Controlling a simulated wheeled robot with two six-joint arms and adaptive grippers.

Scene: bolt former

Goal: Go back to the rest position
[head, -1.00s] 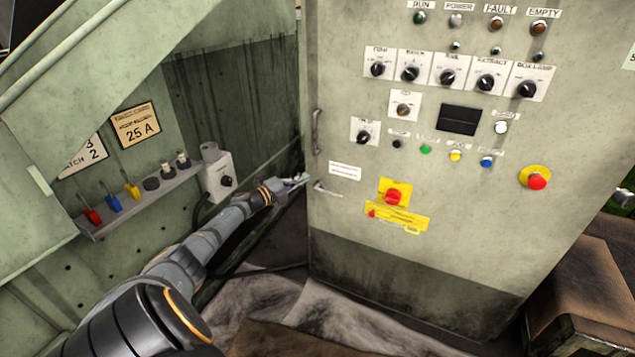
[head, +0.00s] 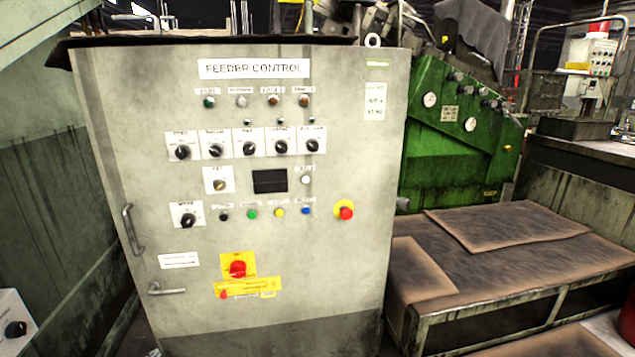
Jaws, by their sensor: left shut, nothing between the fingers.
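Neither of my grippers shows in the head view now, and no part of my arms is in the picture. The grey feeder control cabinet (head: 120,130) fills the middle and left of the view, with its door shut. On its front are a row of black knobs, several coloured buttons, a small dark display (head: 270,181), a red mushroom button (head: 346,213) and a red switch on a yellow plate (head: 238,269). Two metal handles sit on the cabinet's left side.
A pale box with a black knob (head: 15,329) shows at the lower left. A green machine with gauges (head: 450,135) stands behind the cabinet to the right. A low bench with brown mats (head: 510,222) stands right of the cabinet. Dark panels rise at the left.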

